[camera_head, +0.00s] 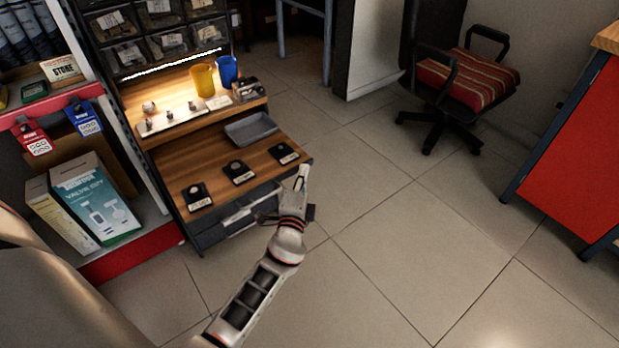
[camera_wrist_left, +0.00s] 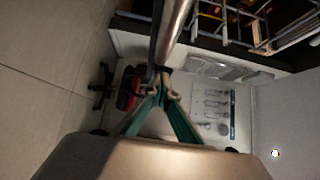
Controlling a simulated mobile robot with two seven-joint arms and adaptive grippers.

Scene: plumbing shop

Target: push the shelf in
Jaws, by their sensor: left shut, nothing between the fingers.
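The pull-out wooden shelf (camera_head: 262,150) sticks out of the workbench unit, below the upper wooden counter. Several small black stands and a grey tray (camera_head: 251,128) are on it. My left gripper (camera_head: 302,178) is at the shelf's front right corner, with its fingers shut and empty, pointing up. I cannot tell whether it touches the shelf edge. In the left wrist view the gripper (camera_wrist_left: 163,92) shows its green fingers closed together at the tips; the shelf is not clearly seen there. My right gripper is not in view.
A grey drawer (camera_head: 235,213) is under the shelf. Yellow (camera_head: 203,80) and blue (camera_head: 227,70) cups stand on the upper counter. A rack with boxes (camera_head: 95,200) is at left. The tiled floor to the right is clear up to a chair (camera_head: 465,80) and a red cabinet (camera_head: 575,150).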

